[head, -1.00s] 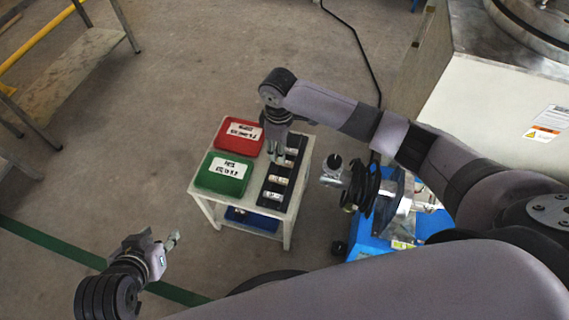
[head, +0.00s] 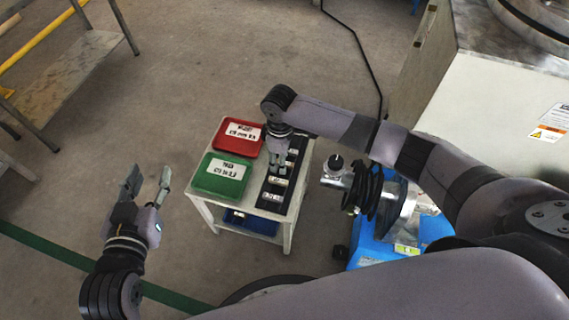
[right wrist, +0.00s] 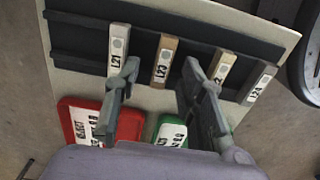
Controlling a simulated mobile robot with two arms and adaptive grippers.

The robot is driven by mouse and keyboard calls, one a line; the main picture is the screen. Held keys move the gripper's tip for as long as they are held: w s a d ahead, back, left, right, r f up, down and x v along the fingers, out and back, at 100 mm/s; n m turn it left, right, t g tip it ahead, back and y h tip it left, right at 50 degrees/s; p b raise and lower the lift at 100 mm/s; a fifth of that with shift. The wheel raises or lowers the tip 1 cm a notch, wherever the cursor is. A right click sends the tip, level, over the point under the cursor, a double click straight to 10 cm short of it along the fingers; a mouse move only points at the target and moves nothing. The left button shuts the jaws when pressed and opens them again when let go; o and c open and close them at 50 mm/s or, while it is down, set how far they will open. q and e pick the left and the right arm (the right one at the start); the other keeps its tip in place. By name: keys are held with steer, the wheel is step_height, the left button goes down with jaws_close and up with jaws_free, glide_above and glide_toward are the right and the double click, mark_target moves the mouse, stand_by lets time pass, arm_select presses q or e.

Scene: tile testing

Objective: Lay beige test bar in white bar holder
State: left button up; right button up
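Several labelled test bars lie across a dark rack (right wrist: 75,40) on a small table. In the right wrist view, a tan-beige bar marked L23 (right wrist: 164,60) lies between my right gripper's fingers, and a paler cream bar (right wrist: 223,68) lies beside the right finger; I cannot tell which is the task's beige bar. My right gripper (right wrist: 157,85) is open and empty, pointing down over the rack; it also shows in the head view (head: 278,172). My left gripper (head: 147,182) is open and empty, left of the table. I cannot make out a white bar holder.
A red bin (head: 238,137) and a green bin (head: 222,177) with labels stand beside the rack. A blue machine (head: 385,238) stands right of the table. A grey bench (head: 75,75) is at the far left.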

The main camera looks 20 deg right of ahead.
steer(key=shift+c, duration=0.3)
jaws_close()
steer(key=shift+r, duration=0.1)
